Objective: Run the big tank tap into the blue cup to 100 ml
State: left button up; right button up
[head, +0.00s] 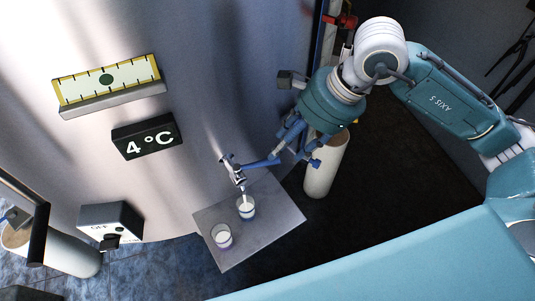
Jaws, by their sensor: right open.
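The big tank's metal tap (232,168) sticks out of the tank wall, and its blue lever (260,163) points right. The blue cup (246,213), with a blue band, stands upright below the spout. White shows inside it, and a thin pale streak lies between spout and cup; I cannot read the level. My right gripper (296,158) is open, its blue fingers pointing down at the lever's right end. One finger is close to the lever; I cannot tell whether they touch. My left gripper is not in view.
A second cup (221,237) with a purple band stands on the grey shelf (275,222), left of the blue cup. The tank wall bears a gauge (107,81), a 4 °C sign (147,136) and a switch box (112,222). A pale cylinder (326,168) stands behind my right gripper.

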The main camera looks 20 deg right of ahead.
aim_at(268, 163)
jog(key=p+x, duration=0.1)
jog(key=x, duration=0.2)
jog(key=shift+f, duration=0.2)
jog(key=x, duration=0.2)
jog(key=p+x, duration=0.1)
jog(key=x, duration=0.1)
jog(key=shift+a+r, duration=0.2)
jog(key=shift+a, duration=0.1)
jog(key=shift+w+a+f, duration=0.1)
jog(key=shift+w+f, duration=0.1)
jog(key=shift+f, duration=0.4)
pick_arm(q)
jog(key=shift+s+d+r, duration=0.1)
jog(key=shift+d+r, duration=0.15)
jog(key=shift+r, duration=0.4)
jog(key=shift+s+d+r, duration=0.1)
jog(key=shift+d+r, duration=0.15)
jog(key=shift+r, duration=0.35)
pick_arm(e)
grip_shut()
